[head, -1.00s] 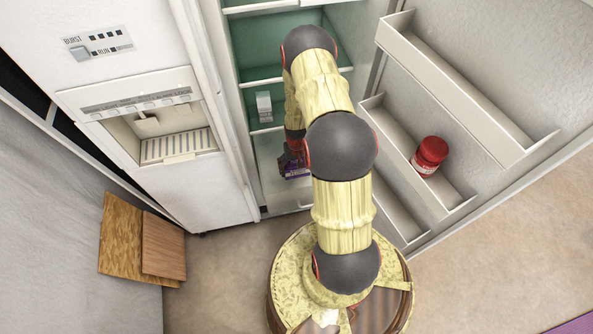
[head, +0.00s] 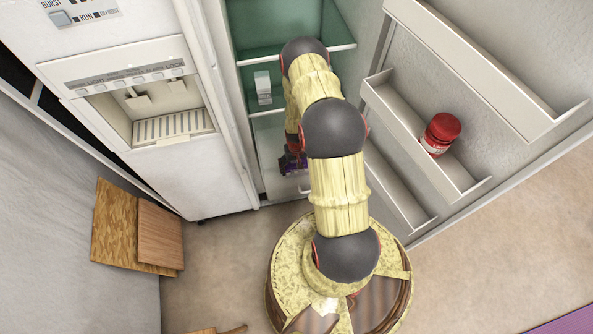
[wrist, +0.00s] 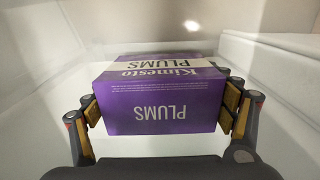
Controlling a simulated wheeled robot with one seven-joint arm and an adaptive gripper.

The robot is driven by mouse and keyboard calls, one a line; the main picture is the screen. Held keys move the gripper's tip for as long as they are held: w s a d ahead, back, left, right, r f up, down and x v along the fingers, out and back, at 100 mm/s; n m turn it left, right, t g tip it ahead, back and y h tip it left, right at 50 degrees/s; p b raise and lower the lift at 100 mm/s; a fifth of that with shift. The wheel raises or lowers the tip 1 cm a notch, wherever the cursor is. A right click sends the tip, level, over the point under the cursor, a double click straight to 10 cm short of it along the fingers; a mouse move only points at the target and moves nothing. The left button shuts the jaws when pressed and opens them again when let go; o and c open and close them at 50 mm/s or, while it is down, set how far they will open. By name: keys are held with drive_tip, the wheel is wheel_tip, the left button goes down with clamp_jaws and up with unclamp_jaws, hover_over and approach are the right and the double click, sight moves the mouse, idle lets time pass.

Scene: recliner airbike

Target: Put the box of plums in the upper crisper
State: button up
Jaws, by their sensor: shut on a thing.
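The box of plums (wrist: 160,98) is purple with a white band and printed lettering. It sits between the two fingers of my gripper (wrist: 164,104), which press on its left and right sides.
Fridge shelves (head: 300,52) and a small light carton (head: 263,86) are above and behind. The open door on the right has bins (head: 455,178) and a red-lidded jar (head: 440,132). Wooden boards (head: 130,226) lean at the left. Open floor lies right of my base.

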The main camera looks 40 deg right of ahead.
drive_tip(key=shift+f+b, duration=0.3)
drive_tip(key=shift+f, duration=0.95)
drive_tip(key=shift+f, duration=0.15)
drive_tip(key=o, duration=1.5)
drive_tip(key=shift+c, duration=0.2)
wheel_tip(320, 180, up, 12)
drive_tip(key=p, duration=0.4)
drive_tip(key=shift+r, duration=0.2)
